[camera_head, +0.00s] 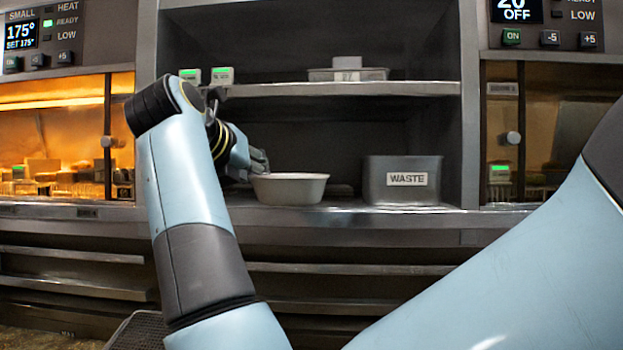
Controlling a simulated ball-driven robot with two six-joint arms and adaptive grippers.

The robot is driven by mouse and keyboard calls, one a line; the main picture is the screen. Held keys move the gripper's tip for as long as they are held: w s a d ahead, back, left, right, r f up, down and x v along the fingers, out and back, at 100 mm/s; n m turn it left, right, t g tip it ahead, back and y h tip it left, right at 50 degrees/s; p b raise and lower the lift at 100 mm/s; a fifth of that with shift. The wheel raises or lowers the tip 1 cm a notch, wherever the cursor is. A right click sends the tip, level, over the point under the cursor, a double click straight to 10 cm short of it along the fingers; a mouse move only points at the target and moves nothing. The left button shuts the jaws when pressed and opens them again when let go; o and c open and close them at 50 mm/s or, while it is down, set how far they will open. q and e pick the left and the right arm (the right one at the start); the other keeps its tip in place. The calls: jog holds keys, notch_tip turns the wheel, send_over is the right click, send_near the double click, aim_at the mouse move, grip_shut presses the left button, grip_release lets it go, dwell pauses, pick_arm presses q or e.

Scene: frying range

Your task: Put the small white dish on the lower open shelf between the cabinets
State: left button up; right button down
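The small white dish (290,190) sits upright on, or just above, the lower open shelf (345,207) between the two cabinets, near the shelf's front edge and left of its middle. I cannot tell whether its base touches the shelf. My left gripper (258,161) is at the dish's left rim, close to or touching it. Its fingers are small and partly hidden by my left arm, so I cannot see whether they are shut on the rim. My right arm crosses the lower right of the view, and its gripper is out of view.
A grey bin labelled WASTE (401,180) stands right of the dish on the same shelf, with a gap between them. The upper shelf (330,89) holds a shallow tray (375,75).

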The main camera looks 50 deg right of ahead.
jog(key=shift+d+r, duration=0.1)
jog(key=shift+d, duration=0.2)
jog(key=w+d+p, duration=0.1)
jog(key=d, duration=0.2)
jog(key=w+d+p, duration=0.1)
jog(key=w+d, duration=0.1)
jog(key=d, duration=0.2)
jog(key=w+d+p, duration=0.1)
jog(key=w+d, duration=0.1)
jog(key=d, duration=0.2)
jog(key=shift+w+d, duration=0.15)
jog(key=shift+w, duration=0.05)
jog(key=shift+w+d+p, duration=0.3)
jog(key=shift+d+p, duration=0.05)
jog(key=shift+d, duration=0.25)
jog(key=d, duration=0.1)
jog(key=w+d+p, duration=0.1)
jog(key=d, duration=0.1)
jog(key=shift+w+d, duration=0.25)
jog(key=shift+w, duration=0.05)
jog(key=shift+f+p, duration=0.3)
jog(key=shift+f, duration=0.6)
jog(key=shift+a, duration=0.2)
